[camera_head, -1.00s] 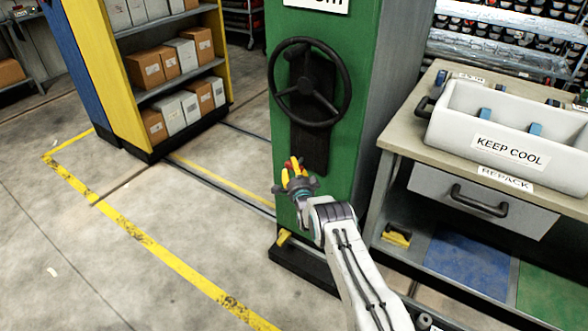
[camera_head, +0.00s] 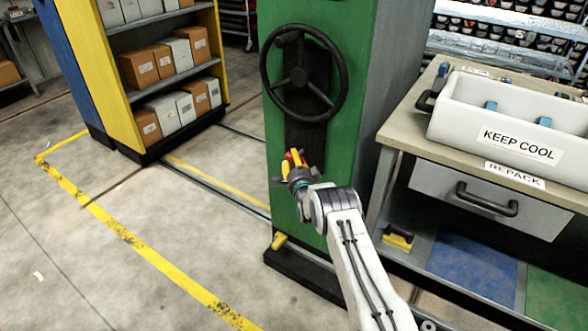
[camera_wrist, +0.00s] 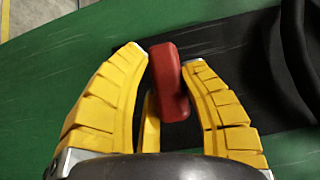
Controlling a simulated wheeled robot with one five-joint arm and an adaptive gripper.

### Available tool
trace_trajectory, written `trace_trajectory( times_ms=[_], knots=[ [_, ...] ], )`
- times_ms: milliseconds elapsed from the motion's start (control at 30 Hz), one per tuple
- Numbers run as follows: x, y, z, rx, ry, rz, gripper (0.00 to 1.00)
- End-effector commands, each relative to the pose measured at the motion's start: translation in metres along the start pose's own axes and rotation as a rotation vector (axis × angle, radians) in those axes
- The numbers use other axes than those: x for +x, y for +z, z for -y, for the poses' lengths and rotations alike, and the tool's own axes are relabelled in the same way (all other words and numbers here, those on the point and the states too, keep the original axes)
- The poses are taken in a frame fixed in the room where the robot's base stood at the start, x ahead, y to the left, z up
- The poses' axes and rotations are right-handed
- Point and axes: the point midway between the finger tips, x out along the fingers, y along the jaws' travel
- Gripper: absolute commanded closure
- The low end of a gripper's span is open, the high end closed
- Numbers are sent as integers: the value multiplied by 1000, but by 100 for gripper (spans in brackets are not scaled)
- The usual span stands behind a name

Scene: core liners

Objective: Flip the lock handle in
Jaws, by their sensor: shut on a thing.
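The red lock handle (camera_wrist: 170,85) stands up between the yellow fingers of my gripper (camera_wrist: 167,58) in the wrist view. The fingers are closed in around it. In the head view my gripper (camera_head: 296,163) is at the lower front of the green column (camera_head: 342,150), below the black handwheel (camera_head: 304,73). Only a small red bit of the handle (camera_head: 294,156) shows there. The handle's base is mostly hidden by my fingers.
A workbench (camera_head: 405,130) with a white KEEP COOL bin (camera_head: 500,115) stands close on the right. A yellow shelf (camera_head: 110,75) with boxes stands at the back left. Open floor (camera_head: 120,270) lies on the left.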

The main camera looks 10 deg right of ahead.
Motion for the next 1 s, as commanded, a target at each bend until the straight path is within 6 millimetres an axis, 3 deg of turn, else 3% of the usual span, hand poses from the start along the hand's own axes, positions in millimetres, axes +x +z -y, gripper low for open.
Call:
trace_trajectory(
  times_ms=[533,567,833,1000],
  knots=[
    [-1,0,2,4,-3,0,98],
    [-1,0,3,5,-3,0,59],
    [-1,1,1,2,-1,1,35],
    [-1,1,0,2,0,1,34]
  ],
)
